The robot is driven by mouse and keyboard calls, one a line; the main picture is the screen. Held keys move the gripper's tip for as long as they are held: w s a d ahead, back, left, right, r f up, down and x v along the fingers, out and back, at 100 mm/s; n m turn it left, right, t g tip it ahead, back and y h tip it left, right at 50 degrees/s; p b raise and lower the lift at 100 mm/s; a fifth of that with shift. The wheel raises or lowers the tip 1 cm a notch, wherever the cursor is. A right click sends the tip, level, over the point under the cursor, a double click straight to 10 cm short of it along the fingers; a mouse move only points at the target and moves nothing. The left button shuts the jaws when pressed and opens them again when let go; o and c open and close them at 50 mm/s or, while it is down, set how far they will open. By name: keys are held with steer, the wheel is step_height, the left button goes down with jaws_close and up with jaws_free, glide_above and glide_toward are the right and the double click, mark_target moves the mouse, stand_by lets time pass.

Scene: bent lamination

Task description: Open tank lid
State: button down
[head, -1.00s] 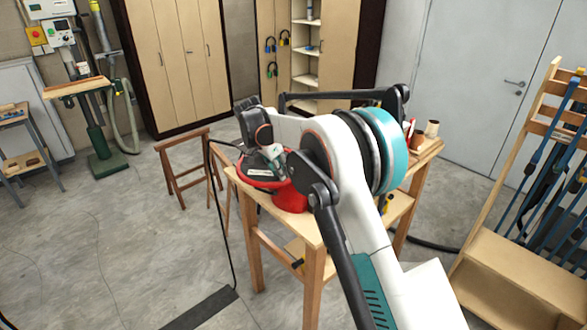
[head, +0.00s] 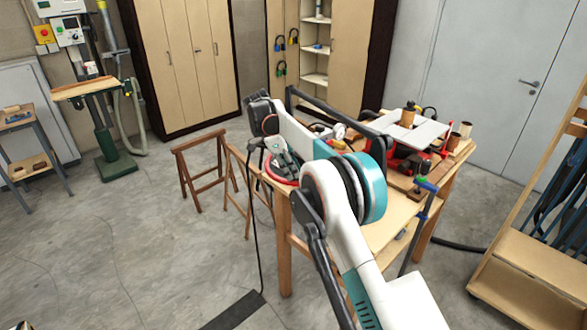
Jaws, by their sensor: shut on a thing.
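A round red tank with a dark top (head: 276,177) sits at the near left corner of the wooden workbench. Only its left part and red rim show; my arm covers the rest. My gripper (head: 285,162) is over its top, with its grey fingers low against the dark lid area. The gripper appears shut on the lid, but the exact contact is small and partly hidden. I cannot tell whether the lid is raised from the tank.
The workbench (head: 405,215) also bears a red machine with a pale plate (head: 422,126) and brown cylinders (head: 465,130) at the right. A wooden trestle (head: 195,165) stands left of it. A wooden rack (head: 525,270) is at the right.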

steer(key=shift+w+a, duration=0.1)
steer(key=shift+a, duration=0.1)
stand_by(0.3)
steer(key=c, duration=1.3)
jaws_free()
steer(key=shift+c, duration=0.2)
steer(key=v, duration=0.7)
steer(key=shift+r, duration=0.25)
